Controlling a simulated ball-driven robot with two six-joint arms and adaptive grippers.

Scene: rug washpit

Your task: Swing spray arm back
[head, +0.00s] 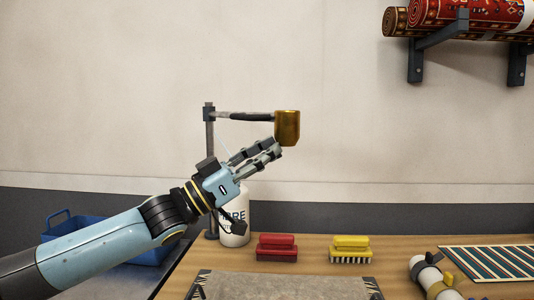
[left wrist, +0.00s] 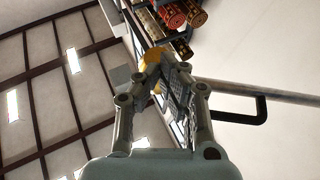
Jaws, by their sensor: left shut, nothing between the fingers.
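The spray arm (head: 246,115) reaches right from an upright post (head: 210,145) at the back of the table. It has a dark sleeve and ends in a brass head (head: 287,126). My left gripper (head: 272,147) is shut and empty. Its fingertips are just below and left of the brass head; I cannot tell whether they touch it. In the left wrist view the brass head (left wrist: 152,60) shows beyond the fingertips (left wrist: 165,72), which partly cover it. A grey bar (left wrist: 270,92) runs off to the right there. My right gripper is out of view.
A white container (head: 236,222) stands behind my left wrist. A red brush (head: 277,247) and a yellow brush (head: 351,249) lie on the wooden table. A grey rug (head: 280,286) is in front, a striped rug (head: 495,262) at right. A blue bin (head: 75,225) stands left. Rolled rugs (head: 470,14) rest above on brackets.

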